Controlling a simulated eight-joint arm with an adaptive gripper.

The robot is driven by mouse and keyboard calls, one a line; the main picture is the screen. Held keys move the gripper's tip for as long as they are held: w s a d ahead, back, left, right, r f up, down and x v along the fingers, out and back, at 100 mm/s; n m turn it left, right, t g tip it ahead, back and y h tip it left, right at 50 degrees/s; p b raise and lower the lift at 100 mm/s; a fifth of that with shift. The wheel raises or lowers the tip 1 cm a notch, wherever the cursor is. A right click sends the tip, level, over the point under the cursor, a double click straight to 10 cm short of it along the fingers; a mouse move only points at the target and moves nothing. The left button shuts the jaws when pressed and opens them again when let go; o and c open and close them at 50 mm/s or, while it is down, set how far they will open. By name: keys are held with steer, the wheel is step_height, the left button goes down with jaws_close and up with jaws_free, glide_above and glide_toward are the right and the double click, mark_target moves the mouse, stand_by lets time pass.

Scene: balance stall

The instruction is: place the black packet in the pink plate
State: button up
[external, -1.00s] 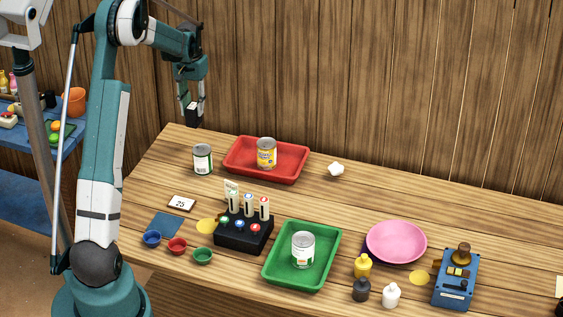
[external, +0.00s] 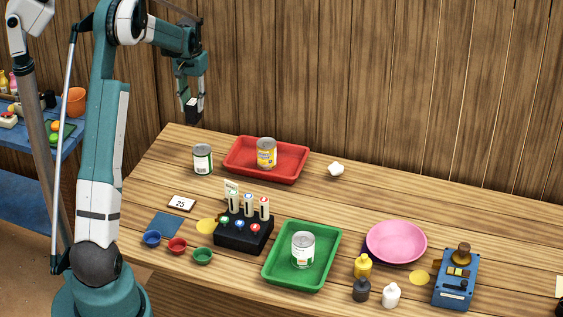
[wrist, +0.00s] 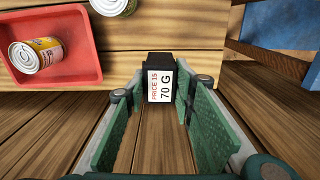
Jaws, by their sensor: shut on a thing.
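My gripper (external: 193,108) is up at the left, near the back-left corner of the table, seen in the external view. It is shut on the black packet (wrist: 158,68), which has a white label reading "PRICE IS 70 G" in the wrist view. The packet sits between the green finger pads and shows small and dark in the external view (external: 192,112). The pink plate (external: 397,242) stands at the right part of the table, far from my gripper. It looks empty.
A red tray (external: 238,169) with a yellow can, a green-white can (external: 203,158), a black rack (external: 243,238) with tubes, and a green tray (external: 278,276) with a can lie between. Small bottles (external: 362,266) and a blue device (external: 454,290) stand near the plate.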

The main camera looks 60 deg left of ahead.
mark_target(193, 102)
step_height(193, 102, up, 4)
steer(key=shift+r, duration=0.25)
steer(key=w+d+m, duration=0.5)
steer(key=w+d, duration=0.9)
steer(key=d, duration=0.3)
steer(key=w+d+m, duration=0.4)
steer(key=w+d, duration=1)
steer(key=d, duration=0.4)
steer(key=w+d+m, duration=0.3)
steer(key=d, duration=1.1)
steer(key=w+d+m, duration=0.3)
steer(key=d, duration=1.1)
steer(key=w+d+m, duration=0.3)
steer(key=d, duration=1.1)
steer(key=shift+s+a+f, duration=0.1)
steer(key=shift+a+f, duration=0.05)
steer(key=shift+f, duration=1.2)
steer(key=shift+s+a+f, duration=0.1)
steer(key=shift+f, duration=1.25)
steer(key=shift+f, duration=0.1)
step_height(193, 102, down, 6)
